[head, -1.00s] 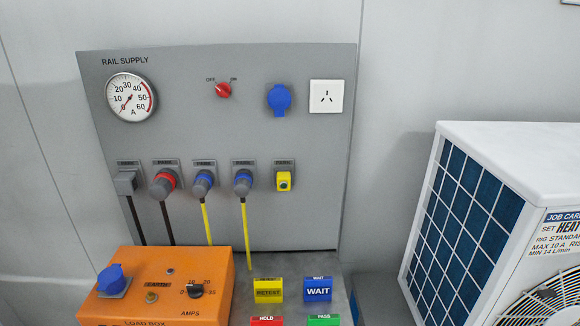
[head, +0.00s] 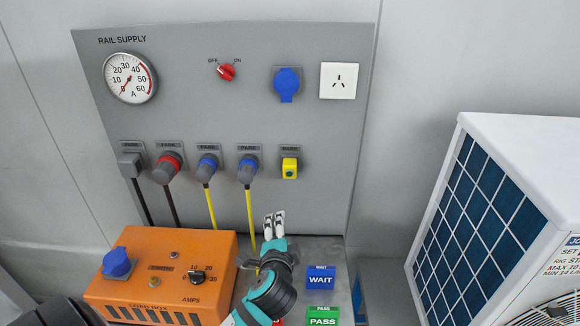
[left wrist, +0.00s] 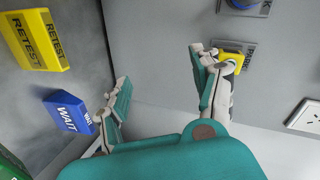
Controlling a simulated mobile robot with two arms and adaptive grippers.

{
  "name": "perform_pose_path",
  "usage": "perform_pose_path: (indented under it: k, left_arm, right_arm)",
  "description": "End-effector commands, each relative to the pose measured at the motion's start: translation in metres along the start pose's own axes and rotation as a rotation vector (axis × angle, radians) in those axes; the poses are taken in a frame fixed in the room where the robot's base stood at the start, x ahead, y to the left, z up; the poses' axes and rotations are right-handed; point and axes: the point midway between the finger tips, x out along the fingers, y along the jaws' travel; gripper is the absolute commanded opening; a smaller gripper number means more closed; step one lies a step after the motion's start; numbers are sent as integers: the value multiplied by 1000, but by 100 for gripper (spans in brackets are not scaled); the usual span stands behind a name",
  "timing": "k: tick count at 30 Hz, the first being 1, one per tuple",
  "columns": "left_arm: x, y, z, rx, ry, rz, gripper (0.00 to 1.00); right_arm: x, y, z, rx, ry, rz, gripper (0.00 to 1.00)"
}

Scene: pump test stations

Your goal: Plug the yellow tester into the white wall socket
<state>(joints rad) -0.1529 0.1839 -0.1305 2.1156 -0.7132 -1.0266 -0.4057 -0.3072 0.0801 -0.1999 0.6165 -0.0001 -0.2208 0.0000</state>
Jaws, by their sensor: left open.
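The yellow tester (head: 290,168) sits in a grey park holder at the right end of the lower row on the grey panel. The white wall socket (head: 339,80) is at the panel's upper right, empty, with three slots. My left gripper (head: 274,224) is in front of and below the tester, apart from it in the head view. In the left wrist view its fingers (left wrist: 160,70) are spread with nothing between them. One finger partly hides the tester (left wrist: 232,60) there; the socket (left wrist: 304,114) shows at the right edge. My right gripper is not in view.
Several parked plugs with hanging cables fill the row left of the tester. An orange load box (head: 160,265) stands below left. Blue WAIT (head: 320,278) and green PASS (head: 322,315) blocks lie at lower right. A white unit (head: 500,190) stands right, with free wall between.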

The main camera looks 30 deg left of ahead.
Motion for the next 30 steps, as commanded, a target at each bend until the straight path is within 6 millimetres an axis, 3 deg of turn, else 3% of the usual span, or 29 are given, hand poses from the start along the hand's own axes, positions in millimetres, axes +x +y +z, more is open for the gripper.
perform_pose_path:
  k: [3, 9, 23, 30]
  left_arm:
    - [14, -42, -20, 127, 32, -151, 65]
    - [21, -80, -40, 264, 50, -298, 65]
    - [22, -88, -44, 295, 53, -328, 65]
    - [39, -93, -46, 295, 52, -330, 65]
  right_arm:
    - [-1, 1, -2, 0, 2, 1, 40]
    - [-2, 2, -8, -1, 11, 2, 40]
    - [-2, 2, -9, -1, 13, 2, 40]
    - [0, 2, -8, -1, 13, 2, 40]
